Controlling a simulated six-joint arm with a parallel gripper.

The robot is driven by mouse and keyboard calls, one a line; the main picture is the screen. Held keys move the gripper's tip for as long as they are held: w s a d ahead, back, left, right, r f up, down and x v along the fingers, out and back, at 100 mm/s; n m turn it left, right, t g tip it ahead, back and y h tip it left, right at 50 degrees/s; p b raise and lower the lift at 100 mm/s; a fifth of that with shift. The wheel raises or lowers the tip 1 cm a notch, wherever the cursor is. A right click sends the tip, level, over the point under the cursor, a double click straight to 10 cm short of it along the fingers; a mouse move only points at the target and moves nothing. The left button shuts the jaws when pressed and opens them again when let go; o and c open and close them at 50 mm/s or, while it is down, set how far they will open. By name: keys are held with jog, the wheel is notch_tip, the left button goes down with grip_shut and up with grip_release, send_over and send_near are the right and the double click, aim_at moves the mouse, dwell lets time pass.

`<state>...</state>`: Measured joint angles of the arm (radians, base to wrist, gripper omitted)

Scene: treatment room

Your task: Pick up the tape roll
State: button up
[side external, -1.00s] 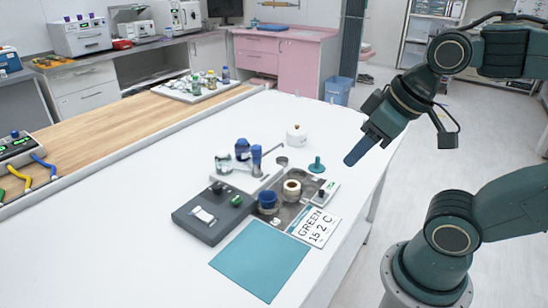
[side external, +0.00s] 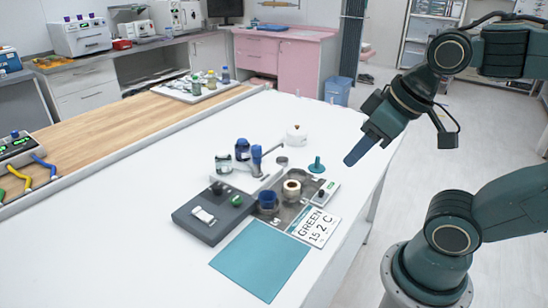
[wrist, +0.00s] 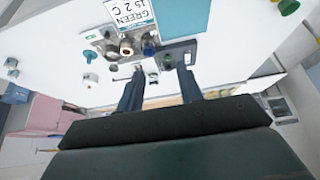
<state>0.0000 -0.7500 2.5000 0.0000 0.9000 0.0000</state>
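The tape roll (side external: 292,188) is a pale ring with a dark centre. It sits on the dark grey part of a small work station on the white table, right of a blue cup (side external: 268,200). In the wrist view the tape roll (wrist: 127,47) is near the top, left of centre. My gripper (side external: 354,158) hangs above the table's right side, up and to the right of the roll and clear of it. In the wrist view its two fingers (wrist: 160,69) are spread apart with nothing between them.
A label card (side external: 315,227) and a teal mat (side external: 260,260) lie in front. A dark box (side external: 212,213) is at left, and a teal knobbed piece (side external: 317,165) stands behind the roll. Bottles (side external: 242,149) stand on a white tray.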

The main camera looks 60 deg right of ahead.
jog(key=o, duration=0.7)
jog(key=shift+w, duration=0.1)
jog(key=w+d+f+m+g, duration=0.1)
jog(key=w+d+m+g, duration=0.1)
jog(key=w+d+m, duration=0.3)
jog(key=w+d+f+m+g, duration=0.1)
jog(key=w+m, duration=0.2)
jog(key=w, duration=0.5)
jog(key=w+d+f+m+g, duration=0.1)
jog(key=w+d+f+m, duration=0.1)
jog(key=w+d+f, duration=0.1)
jog(key=w+d+f+m, duration=0.2)
jog(key=w+d+f, duration=0.1)
jog(key=f, duration=0.1)
jog(key=w+d+f+m+g, duration=0.1)
jog(key=w+d+f+m, duration=0.1)
jog(key=d+f+m, duration=0.1)
jog(key=shift+w+f+g, duration=0.3)
jog(key=shift+w+f, duration=0.1)
jog(key=shift+f, duration=0.15)
jog(key=shift+a+f, duration=0.1)
